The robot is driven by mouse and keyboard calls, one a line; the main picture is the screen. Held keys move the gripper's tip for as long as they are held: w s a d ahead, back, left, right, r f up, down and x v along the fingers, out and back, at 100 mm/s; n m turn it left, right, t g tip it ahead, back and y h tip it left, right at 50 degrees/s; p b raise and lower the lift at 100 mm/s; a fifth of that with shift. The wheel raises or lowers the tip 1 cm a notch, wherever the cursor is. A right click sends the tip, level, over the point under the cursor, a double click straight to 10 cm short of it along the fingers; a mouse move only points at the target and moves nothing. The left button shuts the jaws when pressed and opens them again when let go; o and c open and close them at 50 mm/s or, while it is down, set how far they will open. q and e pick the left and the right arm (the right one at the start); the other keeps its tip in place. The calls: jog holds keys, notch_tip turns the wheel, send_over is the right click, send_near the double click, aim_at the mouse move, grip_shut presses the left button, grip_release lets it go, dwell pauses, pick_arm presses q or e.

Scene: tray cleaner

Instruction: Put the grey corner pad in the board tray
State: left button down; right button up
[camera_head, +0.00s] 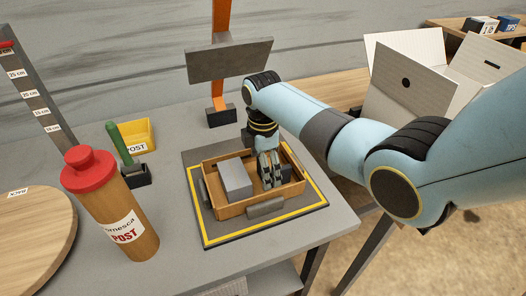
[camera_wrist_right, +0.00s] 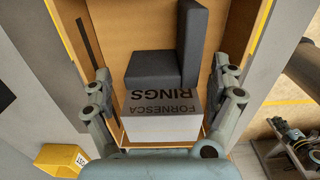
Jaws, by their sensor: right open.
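The wooden board tray (camera_head: 234,211) sits on a dark mat with a yellow border. My right gripper (camera_head: 271,182) points down into the tray's right half. In the right wrist view its fingers (camera_wrist_right: 162,98) are spread wide, with nothing clamped. A dark grey L-shaped piece (camera_wrist_right: 190,50), which looks like the corner pad, lies inside the tray beyond the fingertips. The left gripper is out of view.
A red-capped POST bottle (camera_head: 125,215) stands left of the tray. A yellow bin (camera_head: 138,134) and a green-handled tool (camera_head: 119,144) are behind it. An orange stand with a grey plate (camera_head: 229,60) rises behind the tray. An open white carton (camera_head: 405,88) is at the right.

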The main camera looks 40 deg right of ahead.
notch_tip(320, 180, up, 11)
jog(key=shift+r, duration=0.15)
dwell(0.5)
